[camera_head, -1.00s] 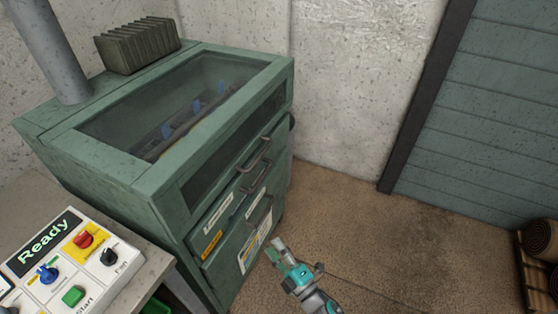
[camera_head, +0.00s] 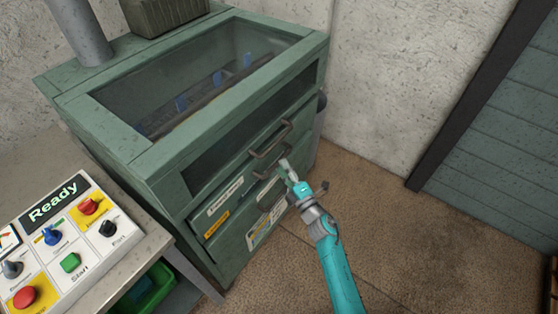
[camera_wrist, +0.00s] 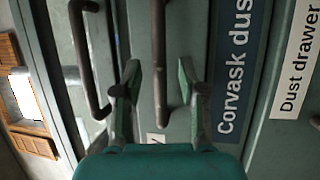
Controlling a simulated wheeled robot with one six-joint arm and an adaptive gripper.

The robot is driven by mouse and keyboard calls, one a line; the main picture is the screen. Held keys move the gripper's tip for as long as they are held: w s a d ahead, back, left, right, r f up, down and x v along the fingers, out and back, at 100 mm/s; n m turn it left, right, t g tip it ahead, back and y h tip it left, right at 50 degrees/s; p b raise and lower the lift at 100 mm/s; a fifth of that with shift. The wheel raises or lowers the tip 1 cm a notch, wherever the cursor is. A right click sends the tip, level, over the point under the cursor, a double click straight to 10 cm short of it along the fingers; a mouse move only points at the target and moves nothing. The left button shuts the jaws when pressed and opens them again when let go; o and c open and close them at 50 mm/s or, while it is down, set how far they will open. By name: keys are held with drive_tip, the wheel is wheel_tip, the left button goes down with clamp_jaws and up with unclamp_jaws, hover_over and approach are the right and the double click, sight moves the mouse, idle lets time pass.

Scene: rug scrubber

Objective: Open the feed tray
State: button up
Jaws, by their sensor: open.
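The green machine (camera_head: 130,140) has a glass top and several dark bar handles on its front. The upper handle (camera_head: 270,138) is at the left in the wrist view (camera_wrist: 84,60). The middle handle (camera_wrist: 159,55) shows between my gripper's (camera_wrist: 160,92) open fingers, one on each side. I cannot tell how deep it sits between them. In the head view my gripper (camera_head: 287,168) is at the machine's front, beside the handles, partly covering them. No readable label names the feed tray, so I cannot tell which handle is its own.
A "Dust drawer" label (camera_wrist: 296,65) and a blue "Corvask dus…" label (camera_wrist: 242,65) are right of the middle handle in the wrist view. A control panel reading "Ready" (camera_head: 55,200) stands at the left. The brown floor (camera_head: 385,225) at the right is clear.

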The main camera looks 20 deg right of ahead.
sight(278, 160)
drive_tip(key=shift+x, duration=1.85)
drive_tip(key=shift+a, duration=0.1)
drive_tip(key=shift+s, duration=0.1)
clamp_jaws()
